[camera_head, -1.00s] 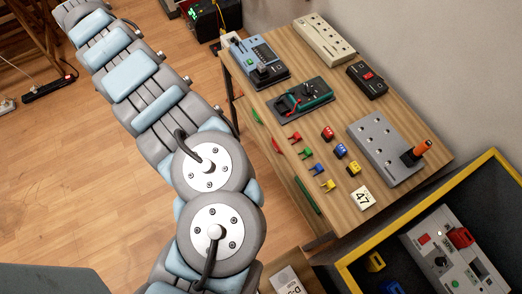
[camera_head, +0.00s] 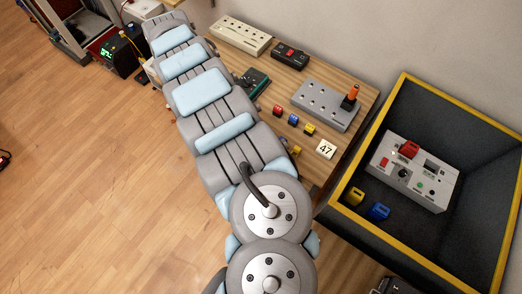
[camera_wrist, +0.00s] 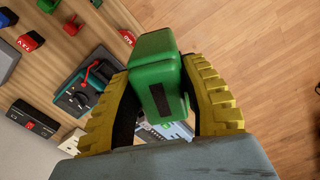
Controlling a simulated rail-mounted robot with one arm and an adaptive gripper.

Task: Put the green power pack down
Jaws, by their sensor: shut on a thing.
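The green power pack (camera_wrist: 156,72) is a green block with a dark strip on one face. In the wrist view my gripper (camera_wrist: 162,82), with ridged yellow fingers, is shut on it, one finger on each side. The wooden table top (camera_wrist: 60,55) shows behind it, to the left. The gap between the pack and the table cannot be judged. In the head view my arm reaches across the left part of the table (camera_head: 338,148), and the gripper and pack are hidden.
On the table are a multimeter (camera_wrist: 82,92), a black red-switch box (camera_head: 290,55), a grey holed block (camera_head: 325,106), a beige strip (camera_head: 240,35), small coloured blocks (camera_head: 293,119) and a 47 card (camera_head: 326,149). A yellow-rimmed bin (camera_head: 405,82) stands at right.

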